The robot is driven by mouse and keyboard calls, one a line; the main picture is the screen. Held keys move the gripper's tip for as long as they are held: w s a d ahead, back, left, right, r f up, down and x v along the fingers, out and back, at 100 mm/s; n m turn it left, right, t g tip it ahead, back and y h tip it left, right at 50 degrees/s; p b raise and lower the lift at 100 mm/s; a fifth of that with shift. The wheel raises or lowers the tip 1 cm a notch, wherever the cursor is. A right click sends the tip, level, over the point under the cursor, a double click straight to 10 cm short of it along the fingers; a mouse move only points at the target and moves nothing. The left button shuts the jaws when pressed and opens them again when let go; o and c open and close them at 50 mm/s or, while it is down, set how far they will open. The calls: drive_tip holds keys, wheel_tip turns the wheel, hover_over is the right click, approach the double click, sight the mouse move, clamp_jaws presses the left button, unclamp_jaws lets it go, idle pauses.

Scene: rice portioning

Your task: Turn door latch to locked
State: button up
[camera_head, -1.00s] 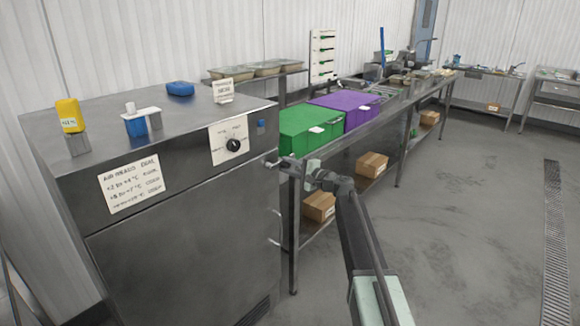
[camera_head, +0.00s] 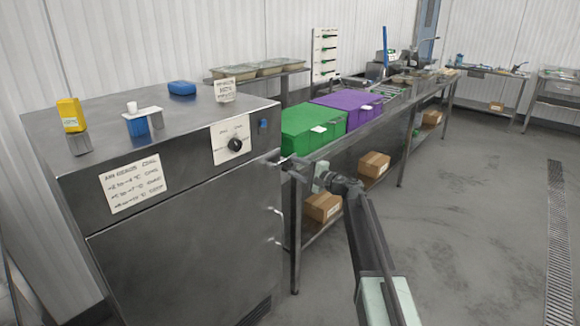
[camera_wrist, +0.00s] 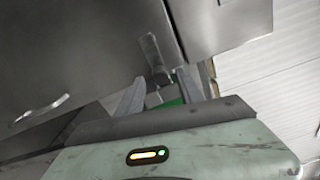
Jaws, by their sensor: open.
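The door latch (camera_wrist: 154,55) is a short dark grey lever near the cabinet door's edge in the wrist view. It stands between the two fingers of my gripper (camera_wrist: 161,80), which are apart on either side of its lower end; whether either touches it I cannot tell. In the head view my gripper (camera_head: 287,163) is at the upper right edge of the steel cabinet door (camera_head: 190,245), and the latch is small and hard to separate from the fingers there. The door looks shut against the cabinet.
A door handle (camera_head: 276,226) sticks out below my gripper. A steel table (camera_head: 375,128) with a green box (camera_head: 305,135) and a purple box (camera_head: 340,112) stands close at the right. Floor at the right is clear.

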drive_tip(key=s+d+r+p, duration=0.2)
drive_tip(key=s+r+p, duration=0.2)
drive_tip(key=s, duration=0.1)
drive_tip(key=s+f+n+g+h+p, duration=0.2)
drive_tip(key=s+f+n+g+p, duration=0.15)
drive_tip(key=s, duration=0.45)
drive_tip(key=s+f+n+g+h+p, duration=0.25)
drive_tip(key=s+f, duration=0.25)
drive_tip(key=s, duration=0.3)
drive_tip(key=s+d+f+n+g+h, duration=0.2)
drive_tip(key=s+d+f+h, duration=0.2)
drive_tip(key=s+d, duration=0.3)
drive_tip(key=s+d+f+n+g+h, duration=0.2)
drive_tip(key=s+d+f+h, duration=0.3)
drive_tip(key=s+d, duration=0.3)
drive_tip(key=s+g, duration=0.1)
drive_tip(key=s, duration=0.3)
drive_tip(key=shift+d+g, duration=0.25)
drive_tip(key=shift+g, duration=0.05)
drive_tip(key=shift+c, duration=0.7)
